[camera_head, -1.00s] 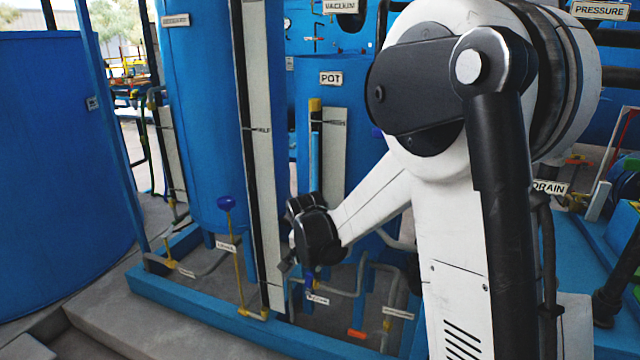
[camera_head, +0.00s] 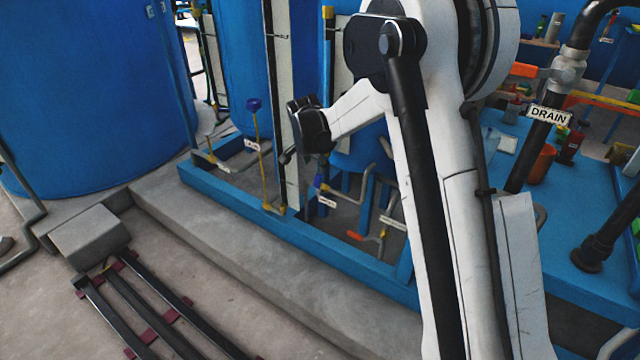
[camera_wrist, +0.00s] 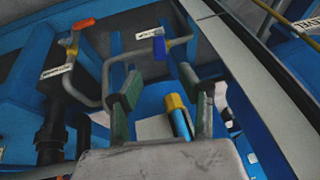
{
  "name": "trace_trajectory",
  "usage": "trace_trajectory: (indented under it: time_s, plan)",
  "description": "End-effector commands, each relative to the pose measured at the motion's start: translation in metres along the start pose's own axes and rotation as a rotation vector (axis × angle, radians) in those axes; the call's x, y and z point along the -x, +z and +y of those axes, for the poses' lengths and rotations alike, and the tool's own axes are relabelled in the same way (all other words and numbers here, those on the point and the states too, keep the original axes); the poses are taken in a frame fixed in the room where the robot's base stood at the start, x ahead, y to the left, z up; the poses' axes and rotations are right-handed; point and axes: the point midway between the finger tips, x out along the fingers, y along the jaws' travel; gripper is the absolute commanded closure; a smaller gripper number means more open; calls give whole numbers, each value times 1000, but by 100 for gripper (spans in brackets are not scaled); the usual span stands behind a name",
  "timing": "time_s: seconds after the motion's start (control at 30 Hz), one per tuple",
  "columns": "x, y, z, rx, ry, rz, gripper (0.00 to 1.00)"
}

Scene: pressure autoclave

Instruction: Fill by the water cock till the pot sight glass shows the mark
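My gripper (camera_head: 304,164) hangs in front of the pot's pipework. In the wrist view its two fingers (camera_wrist: 166,90) are apart with nothing between the pads. A blue-handled cock (camera_wrist: 159,47) on a grey pipe lies beyond the fingertips, apart from them. In the head view this cock's label (camera_head: 327,202) is too small to read. The pot sight glass has a yellow top (camera_head: 328,12) beside a white board (camera_head: 344,75); my arm partly covers this area. The wrist view shows a yellow fitting with a light-blue tube (camera_wrist: 182,123). The water level and mark cannot be made out.
An orange-handled cock (camera_head: 355,235) is to the right of the blue one, low on the pipes. The blue frame beam (camera_head: 300,240) runs in front. Rails (camera_head: 140,305) lie on the floor. A DRAIN sign (camera_head: 549,116) is at right.

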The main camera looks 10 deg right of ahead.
Motion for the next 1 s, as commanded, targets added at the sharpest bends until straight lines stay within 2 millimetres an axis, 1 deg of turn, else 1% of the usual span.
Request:
trace_trajectory:
  time_s: [0.03,0.1,0.3,0.5,0.6,0.7,1.0]
  plan:
    - [-12,1,1,-1,0,0,62]
    - [-25,1,0,-1,0,0,62]
    - [-63,1,1,-1,0,0,62]
    - [-95,1,1,0,0,0,62]
    - [-106,0,1,0,-1,0,62]
    - [-113,0,0,0,-1,0,62]
    - [-116,0,0,0,-1,0,62]
